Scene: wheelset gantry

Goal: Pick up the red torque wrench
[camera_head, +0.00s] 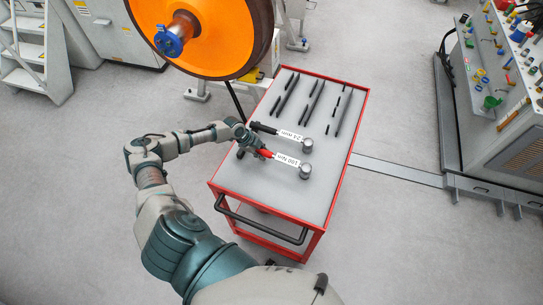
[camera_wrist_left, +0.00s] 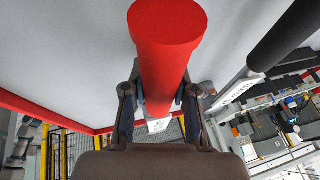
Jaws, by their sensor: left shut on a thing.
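The red torque wrench (camera_head: 285,160) is at the near part of the red cart's grey top (camera_head: 262,186). It has a red handle, a white label reading 100 Nm and a round metal head toward the right. My left gripper (camera_head: 260,150) is at its handle end. In the left wrist view the red handle (camera_wrist_left: 167,60) lies between the two fingers of my left gripper (camera_wrist_left: 160,105), which are shut on it. I cannot tell whether the wrench is clear of the top. My right gripper does not show.
A black-handled torque wrench (camera_head: 264,128) with its own label lies just beyond the red one; its dark handle also shows in the left wrist view (camera_wrist_left: 285,38). Several dark rods (camera_head: 312,100) lie farther back. An orange wheel (camera_head: 215,35) stands behind, and a control console (camera_head: 510,90) at right.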

